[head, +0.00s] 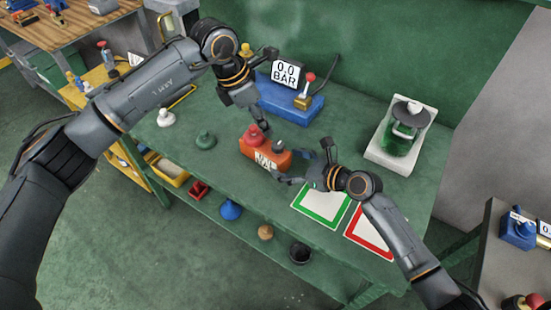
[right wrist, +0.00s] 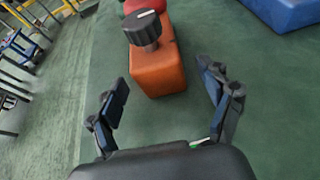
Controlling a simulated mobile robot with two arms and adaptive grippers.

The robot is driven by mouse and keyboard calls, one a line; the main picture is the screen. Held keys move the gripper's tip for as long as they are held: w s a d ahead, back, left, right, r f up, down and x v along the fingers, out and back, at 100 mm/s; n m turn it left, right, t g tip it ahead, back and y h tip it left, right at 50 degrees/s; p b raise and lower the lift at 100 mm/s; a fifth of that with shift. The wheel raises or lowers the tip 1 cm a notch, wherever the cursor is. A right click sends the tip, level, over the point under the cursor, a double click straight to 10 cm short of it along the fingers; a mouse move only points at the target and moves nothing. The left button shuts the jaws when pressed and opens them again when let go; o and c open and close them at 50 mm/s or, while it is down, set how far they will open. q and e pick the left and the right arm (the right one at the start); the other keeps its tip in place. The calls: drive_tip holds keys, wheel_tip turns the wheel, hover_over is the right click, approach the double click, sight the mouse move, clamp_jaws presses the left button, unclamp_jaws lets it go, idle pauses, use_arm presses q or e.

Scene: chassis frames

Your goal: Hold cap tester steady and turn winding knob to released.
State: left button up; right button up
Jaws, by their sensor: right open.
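The cap tester, an orange box (head: 262,156) with a white label, sits on the green workbench. A red dome (head: 253,134) is on its left end and the dark winding knob (head: 278,146) on its right end. In the right wrist view, the knob (right wrist: 142,28) has a ribbed side and a pale pointer mark on top. My left gripper (head: 269,90) is open above and behind the box, with one finger close to the red dome; contact cannot be told. My right gripper (head: 306,162) is open at the box's right end, apart from the knob.
A blue gauge unit (head: 288,106) reading 0.0 BAR stands behind. A green jar on a pale base (head: 400,140) is at the right. Green (head: 322,207) and red (head: 371,235) framed mats lie at the front right.

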sight(274, 159)
drive_tip(key=x, duration=0.5)
drive_tip(key=shift+w+a+f, duration=0.15)
drive_tip(key=shift+w+a, duration=0.1)
drive_tip(key=shift+a, duration=0.05)
drive_tip(key=shift+c, duration=0.2)
